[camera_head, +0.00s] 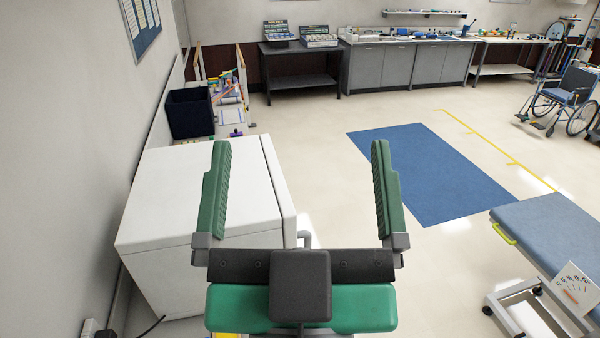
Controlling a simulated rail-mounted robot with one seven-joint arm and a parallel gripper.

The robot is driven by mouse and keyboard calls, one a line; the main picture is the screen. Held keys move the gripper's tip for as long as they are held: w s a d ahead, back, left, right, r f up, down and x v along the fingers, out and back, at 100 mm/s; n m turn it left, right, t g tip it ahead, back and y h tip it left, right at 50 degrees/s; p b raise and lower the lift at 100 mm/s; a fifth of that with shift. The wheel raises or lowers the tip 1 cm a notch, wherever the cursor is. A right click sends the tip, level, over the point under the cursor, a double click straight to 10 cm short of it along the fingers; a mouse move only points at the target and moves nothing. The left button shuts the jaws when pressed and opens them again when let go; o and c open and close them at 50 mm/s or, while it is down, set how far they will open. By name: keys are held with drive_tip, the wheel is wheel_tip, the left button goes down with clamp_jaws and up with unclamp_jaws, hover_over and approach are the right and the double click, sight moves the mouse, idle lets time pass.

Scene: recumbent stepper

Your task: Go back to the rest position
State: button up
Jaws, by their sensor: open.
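My gripper (301,148) shows in the head view at the lower middle. Its two green ridged fingers stand wide apart and point away from me. They rise from a dark crossbar with a green body below it. The gripper is open and empty. Most of my arm behind it is out of view.
A white box-like unit (185,205) stands close at the left, partly behind the left finger. A blue padded table (555,230) is at right. A blue mat (430,170) lies on open floor. A wheelchair (570,95) and grey cabinets (385,65) stand farther back.

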drive_tip(key=shift+s+r+t, duration=0.5)
drive_tip(key=shift+s+r, duration=0.6)
drive_tip(key=shift+r, duration=0.15)
drive_tip(key=shift+r, duration=0.1)
wheel_tip(320, 180, up, 3)
drive_tip(key=p, duration=0.3)
